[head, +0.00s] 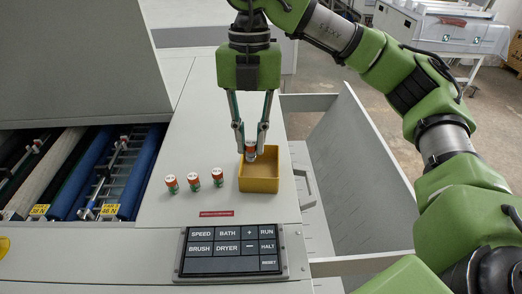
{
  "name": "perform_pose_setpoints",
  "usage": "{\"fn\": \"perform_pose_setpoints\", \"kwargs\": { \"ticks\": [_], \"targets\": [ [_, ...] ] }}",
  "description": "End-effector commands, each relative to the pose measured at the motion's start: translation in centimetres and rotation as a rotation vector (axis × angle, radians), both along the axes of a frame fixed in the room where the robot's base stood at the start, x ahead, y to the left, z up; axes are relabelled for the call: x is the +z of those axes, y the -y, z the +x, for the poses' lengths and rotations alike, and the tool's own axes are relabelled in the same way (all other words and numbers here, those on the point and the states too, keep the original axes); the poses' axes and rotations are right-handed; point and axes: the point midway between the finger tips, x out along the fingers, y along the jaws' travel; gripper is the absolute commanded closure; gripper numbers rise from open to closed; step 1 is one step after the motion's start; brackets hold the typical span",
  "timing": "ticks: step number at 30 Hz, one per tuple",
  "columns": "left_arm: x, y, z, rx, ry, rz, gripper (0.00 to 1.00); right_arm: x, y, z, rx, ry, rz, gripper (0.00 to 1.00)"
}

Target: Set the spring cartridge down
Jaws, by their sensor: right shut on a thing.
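Several small spring cartridges with white, orange and green bands are in view. Three stand upright in a row on the grey machine top: a left one (171,184), a middle one (193,180) and a right one (218,177). Another spring cartridge (251,149) is between the fingertips of my right gripper (250,153). The gripper points down and is shut on it, at the back left part of the yellow bin (260,185). I cannot tell whether the cartridge touches the bin's floor. My left gripper is not in view.
A dark keypad (232,250) lies in front of the bin, with a red label (216,214) behind it. An open well with blue rollers (134,172) is at the left. An open drawer-like panel (355,180) is at the right. The machine top around the three cartridges is clear.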

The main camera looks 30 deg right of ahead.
Motion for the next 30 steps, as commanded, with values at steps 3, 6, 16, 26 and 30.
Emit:
{"fn": "perform_pose_setpoints", "kwargs": {
  "ticks": [3, 6, 16, 26, 30],
  "targets": [
    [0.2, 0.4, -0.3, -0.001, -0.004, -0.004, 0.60, -2.1, 1.4, 0.7, -0.001, -0.005, 0.002, 1.00],
    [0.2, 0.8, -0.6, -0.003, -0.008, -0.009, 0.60, -3.1, 2.1, 1.2, 0.001, -0.002, 0.002, 1.00],
    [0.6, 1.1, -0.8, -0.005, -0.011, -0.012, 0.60, -5.5, 3.2, 1.7, 0.001, -0.005, -0.002, 1.00],
    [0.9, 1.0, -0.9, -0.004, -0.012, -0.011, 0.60, -7.4, 3.1, 1.7, 0.001, 0.001, 0.000, 1.00],
    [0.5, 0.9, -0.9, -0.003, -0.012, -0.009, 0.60, -7.8, 3.0, 1.7, 0.001, 0.000, 0.000, 1.00]
  ]
}}
